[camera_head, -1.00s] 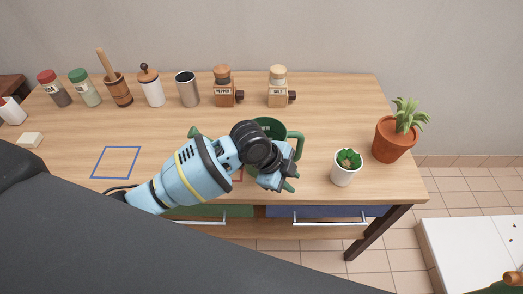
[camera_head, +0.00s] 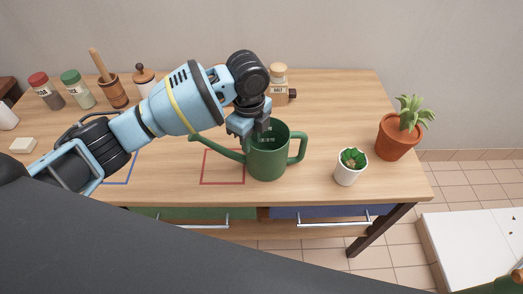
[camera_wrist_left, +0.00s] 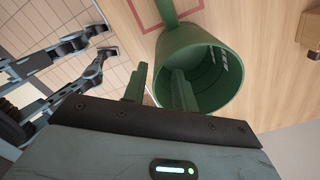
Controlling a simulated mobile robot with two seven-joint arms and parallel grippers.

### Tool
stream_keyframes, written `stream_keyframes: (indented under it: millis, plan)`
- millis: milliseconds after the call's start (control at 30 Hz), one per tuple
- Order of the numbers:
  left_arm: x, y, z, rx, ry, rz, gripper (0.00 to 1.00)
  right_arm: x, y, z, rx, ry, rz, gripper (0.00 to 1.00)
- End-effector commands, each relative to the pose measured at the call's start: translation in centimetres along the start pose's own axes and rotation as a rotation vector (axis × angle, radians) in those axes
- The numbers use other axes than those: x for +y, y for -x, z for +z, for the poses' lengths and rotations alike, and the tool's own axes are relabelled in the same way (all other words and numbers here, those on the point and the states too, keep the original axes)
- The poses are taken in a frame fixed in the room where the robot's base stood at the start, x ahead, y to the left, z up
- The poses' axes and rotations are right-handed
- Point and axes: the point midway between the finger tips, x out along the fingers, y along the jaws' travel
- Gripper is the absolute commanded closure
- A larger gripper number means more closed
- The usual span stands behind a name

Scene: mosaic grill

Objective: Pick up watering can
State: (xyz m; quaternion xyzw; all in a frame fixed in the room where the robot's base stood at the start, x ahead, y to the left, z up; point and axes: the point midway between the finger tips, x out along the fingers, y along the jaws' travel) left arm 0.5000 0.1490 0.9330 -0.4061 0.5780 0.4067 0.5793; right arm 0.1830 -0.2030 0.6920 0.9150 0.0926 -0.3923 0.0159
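The green watering can (camera_head: 268,158) stands upright on the wooden table, spout to the left and handle to the right. Its open top also shows in the left wrist view (camera_wrist_left: 228,90). My left gripper (camera_head: 250,132) is at the left part of the can's rim, pointing down. In the left wrist view its fingers (camera_wrist_left: 158,85) are apart, one outside the can's wall and one over its opening. Whether they touch the wall cannot be told. My right gripper (camera_wrist_left: 107,42) shows only in the left wrist view, fingers apart and empty, over the tiled floor.
A red square outline (camera_head: 222,182) lies beneath the spout. A white-potted succulent (camera_head: 348,176) and terracotta-potted plant (camera_head: 396,140) stand right of the can. A salt mill (camera_head: 279,92), wooden mortar (camera_head: 112,92) and several jars line the back. Drawers (camera_head: 320,212) are below.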

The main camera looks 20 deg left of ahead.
Motion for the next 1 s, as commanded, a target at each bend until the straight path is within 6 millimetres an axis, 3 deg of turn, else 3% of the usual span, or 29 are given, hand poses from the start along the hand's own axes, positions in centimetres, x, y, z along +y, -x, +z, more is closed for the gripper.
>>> stream_keyframes:
  millis: [100, 367, 700, 1000]
  plan:
    - [0.1, -1.5, 0.0, 0.001, 0.0, 0.004, 0.72, 0.0, 0.1, 0.9, -0.019, 0.005, -0.002, 0.64]
    - [0.1, -2.5, -0.1, 0.0, 0.0, 0.002, 0.72, -0.1, 0.3, 1.3, -0.026, 0.004, -0.003, 0.64]
    - [0.2, -6.7, -0.2, 0.0, 0.001, 0.001, 0.72, -0.3, 0.2, 1.3, -0.027, -0.006, -0.004, 0.64]
    - [0.2, -6.9, -0.2, 0.0, 0.0, -0.002, 0.73, -0.5, 0.1, 1.1, -0.022, -0.012, -0.003, 0.64]
